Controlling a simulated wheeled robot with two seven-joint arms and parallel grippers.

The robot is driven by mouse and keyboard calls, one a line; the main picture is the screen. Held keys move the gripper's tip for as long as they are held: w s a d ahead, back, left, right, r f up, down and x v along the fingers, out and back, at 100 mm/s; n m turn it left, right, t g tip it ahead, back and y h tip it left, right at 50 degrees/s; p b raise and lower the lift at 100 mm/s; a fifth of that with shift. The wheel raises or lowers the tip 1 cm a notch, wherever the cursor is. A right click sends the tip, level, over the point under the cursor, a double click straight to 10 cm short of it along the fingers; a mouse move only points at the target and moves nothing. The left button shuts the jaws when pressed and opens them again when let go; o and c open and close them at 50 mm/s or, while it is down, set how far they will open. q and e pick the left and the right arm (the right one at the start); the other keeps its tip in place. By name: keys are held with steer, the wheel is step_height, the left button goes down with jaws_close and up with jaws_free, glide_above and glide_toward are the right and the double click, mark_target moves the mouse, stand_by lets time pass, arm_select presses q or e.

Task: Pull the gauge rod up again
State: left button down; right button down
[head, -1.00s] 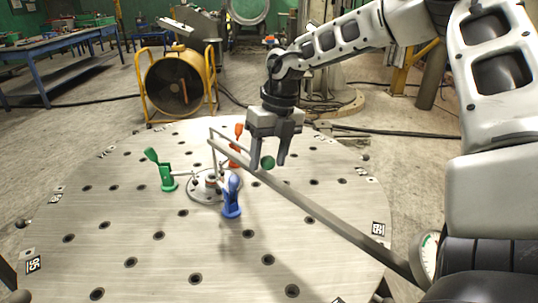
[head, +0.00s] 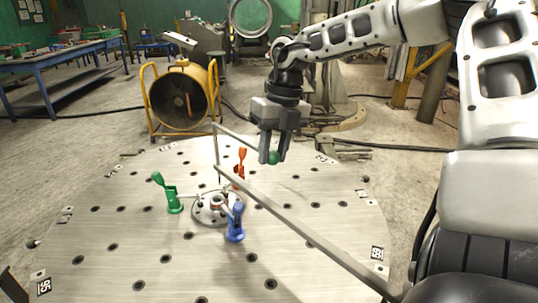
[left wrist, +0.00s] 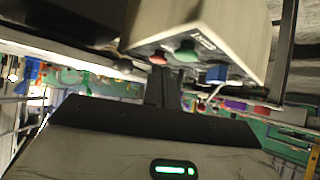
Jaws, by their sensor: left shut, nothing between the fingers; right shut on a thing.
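The gauge rod (head: 216,148) is a thin upright bar that passes the tip of the long grey boom (head: 300,228). Its top bends into a side arm running right to a green ball knob (head: 274,157). My right gripper (head: 272,159) is shut on that knob. The rod's thin lower tip shows below the boom, over the round hub (head: 213,207); I cannot tell whether it touches the hub. My left gripper (left wrist: 162,88) is shut and empty in the left wrist view, and is not seen in the head view.
Green (head: 172,194), blue (head: 235,224) and orange (head: 240,163) clamps stand around the hub on the round holed table (head: 150,250). In the left wrist view, a pale box (left wrist: 215,35) with coloured buttons is above my left fingers.

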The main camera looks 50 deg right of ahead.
steer(key=shift+w+a+r, duration=0.1)
steer(key=shift+r, duration=0.2)
steer(key=c, duration=1.2)
jaws_free()
steer(key=shift+o, duration=0.7)
step_height(320, 180, up, 16)
steer(key=s+d, duration=0.1)
steer(key=d, duration=0.1)
steer(key=shift+d+f, duration=0.15)
steer(key=shift+d, duration=0.25)
